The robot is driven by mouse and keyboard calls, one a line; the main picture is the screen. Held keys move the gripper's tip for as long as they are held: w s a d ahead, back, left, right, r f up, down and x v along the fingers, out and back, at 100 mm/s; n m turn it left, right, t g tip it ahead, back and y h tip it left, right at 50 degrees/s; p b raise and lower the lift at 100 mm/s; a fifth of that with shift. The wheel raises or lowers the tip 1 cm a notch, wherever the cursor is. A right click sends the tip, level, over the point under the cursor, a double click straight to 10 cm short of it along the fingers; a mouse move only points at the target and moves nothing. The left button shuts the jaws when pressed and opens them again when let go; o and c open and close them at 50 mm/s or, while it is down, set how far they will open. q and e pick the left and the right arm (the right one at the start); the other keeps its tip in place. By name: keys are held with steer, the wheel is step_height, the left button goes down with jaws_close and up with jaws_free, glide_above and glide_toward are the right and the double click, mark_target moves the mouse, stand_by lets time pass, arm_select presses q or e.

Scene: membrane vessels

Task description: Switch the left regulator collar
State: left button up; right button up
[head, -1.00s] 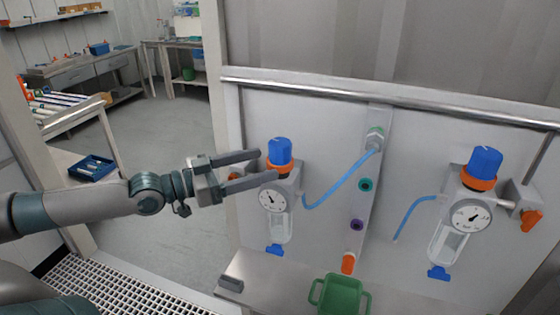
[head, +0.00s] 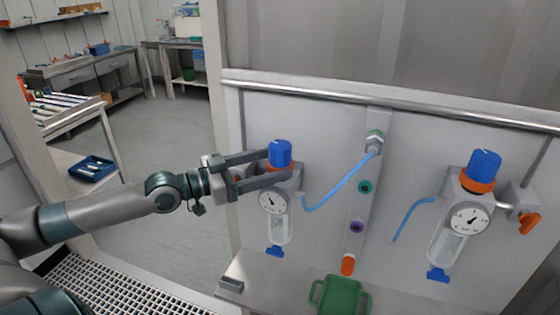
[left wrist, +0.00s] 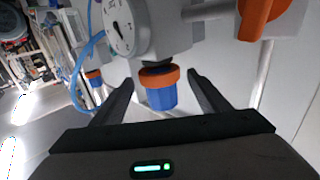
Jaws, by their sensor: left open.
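The left regulator has a blue knob (head: 279,153) on top and a round gauge (head: 272,201) below. Its orange collar (left wrist: 159,76) shows clearly in the left wrist view, where the regulator appears upside down; in the head view my finger mostly covers it. My left gripper (head: 279,165) is open, with one finger on each side of the knob and collar. In the left wrist view the blue knob (left wrist: 161,97) sits between the spread fingers (left wrist: 160,80), with visible gaps on both sides. My right gripper is not in view.
A second regulator (head: 471,218) with a blue knob and orange collar stands at the right. A blue hose (head: 338,187) curves beside the left regulator. A green container (head: 341,296) stands on the ledge below. A metal rail (head: 370,99) runs above.

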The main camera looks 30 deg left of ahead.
mark_target(280, 167)
arm_select(q)
steer(key=shift+w+d+r+p, duration=0.1)
steer(key=shift+w+d+p, duration=0.1)
steer(key=shift+w, duration=0.15)
steer(key=shift+w+d+p, duration=0.1)
steer(key=shift+w+p, duration=0.1)
steer(key=shift+w, duration=0.1)
steer(key=shift+w+d, duration=0.4)
steer(key=shift+w, duration=0.2)
steer(key=shift+c, duration=0.6)
steer(key=c, duration=1.4)
steer(key=shift+f+b, duration=0.5)
steer(key=shift+f, duration=0.35)
steer(key=shift+d, duration=0.1)
steer(key=o, duration=1.4)
steer(key=shift+f, duration=0.1)
steer(key=shift+o, duration=0.6)
